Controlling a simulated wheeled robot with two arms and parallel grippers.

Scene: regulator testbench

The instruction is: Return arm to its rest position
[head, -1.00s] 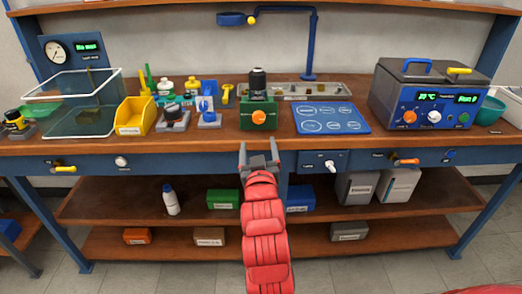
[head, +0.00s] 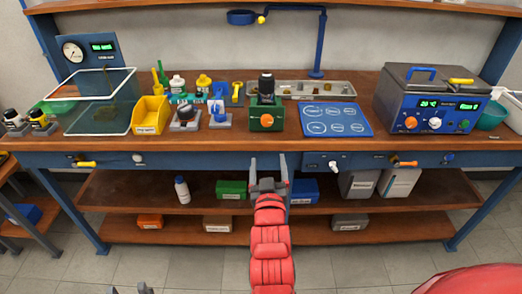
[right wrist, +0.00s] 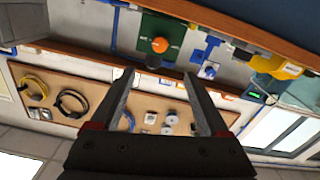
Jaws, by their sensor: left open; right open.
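My right gripper (head: 268,172) is at the end of the red arm that reaches up the middle of the head view. It is open and empty, in front of the workbench's front edge and below the green block with an orange knob and black top (head: 266,114). In the right wrist view its two fingers (right wrist: 160,75) stand apart with nothing between them, and the green block (right wrist: 161,36) shows beyond them. My left gripper (head: 129,290) shows only its grey fingertips at the bottom edge, apart and away from the bench.
The workbench (head: 230,140) carries a yellow bin (head: 150,115), a clear tank (head: 98,100), a blue mat (head: 335,120) and a water bath (head: 431,98). Bottles and boxes stand on the lower shelves (head: 330,198). Floor in front is clear.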

